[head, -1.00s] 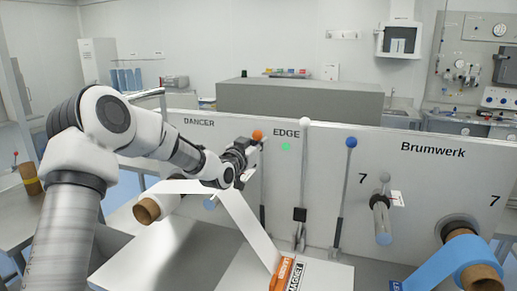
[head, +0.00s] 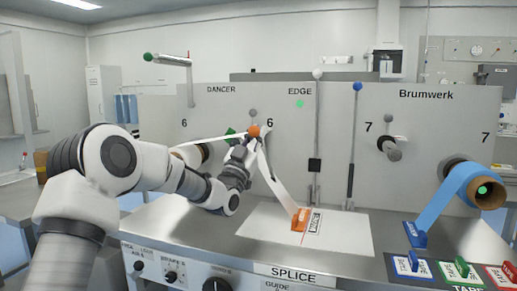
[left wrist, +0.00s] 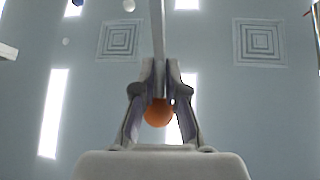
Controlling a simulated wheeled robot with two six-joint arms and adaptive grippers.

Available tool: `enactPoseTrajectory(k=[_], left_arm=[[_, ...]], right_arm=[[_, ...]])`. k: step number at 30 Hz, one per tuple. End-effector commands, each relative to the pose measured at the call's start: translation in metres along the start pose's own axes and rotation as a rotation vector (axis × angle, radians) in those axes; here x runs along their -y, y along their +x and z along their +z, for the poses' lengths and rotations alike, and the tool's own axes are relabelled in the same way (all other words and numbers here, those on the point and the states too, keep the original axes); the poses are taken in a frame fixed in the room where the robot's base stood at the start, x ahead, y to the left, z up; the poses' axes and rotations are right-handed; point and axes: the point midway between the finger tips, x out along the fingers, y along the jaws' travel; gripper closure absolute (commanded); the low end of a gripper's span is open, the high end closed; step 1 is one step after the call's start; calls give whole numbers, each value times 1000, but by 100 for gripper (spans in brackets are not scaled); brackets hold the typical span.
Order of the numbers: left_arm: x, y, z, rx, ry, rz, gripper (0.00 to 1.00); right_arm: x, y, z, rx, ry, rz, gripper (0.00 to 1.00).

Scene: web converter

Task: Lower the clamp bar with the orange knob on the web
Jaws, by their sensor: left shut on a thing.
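The orange knob (head: 253,131) is in front of the panel, below and left of the word EDGE. My left gripper (head: 249,140) is shut on it. In the left wrist view, the orange knob (left wrist: 158,113) shows between the fingers of my left gripper (left wrist: 160,85), and a pale bar runs upward from there. The white web (head: 275,178) slants from beside the gripper down to an orange magnet block (head: 300,220) on the worktop. The arm partly hides the clamp bar in the head view. My right gripper is out of view.
Tall levers with a white ball (head: 317,74) and a blue ball (head: 357,87) stand right of the gripper. A blue roll (head: 465,183) hangs at right. Blue, green and red tape pieces (head: 460,267) lie at the front right. The white splice plate (head: 345,232) has free room.

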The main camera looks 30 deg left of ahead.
Motion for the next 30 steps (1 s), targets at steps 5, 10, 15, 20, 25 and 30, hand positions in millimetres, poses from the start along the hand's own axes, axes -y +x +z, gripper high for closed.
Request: enactPoseTrajectory(k=[5,10,15,20,25,30], left_arm=[[-4,-19,5,-57,9,-4,100],[-5,-23,4,-77,12,-6,100],[-5,-24,3,-80,13,-7,100],[-5,-23,3,-79,13,-6,100],[-5,-24,4,-78,13,-6,64],[-5,-24,4,-76,12,-7,64]], right_arm=[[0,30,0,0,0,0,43],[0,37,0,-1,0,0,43],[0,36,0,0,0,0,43],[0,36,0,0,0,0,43],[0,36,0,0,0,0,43],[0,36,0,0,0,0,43]])
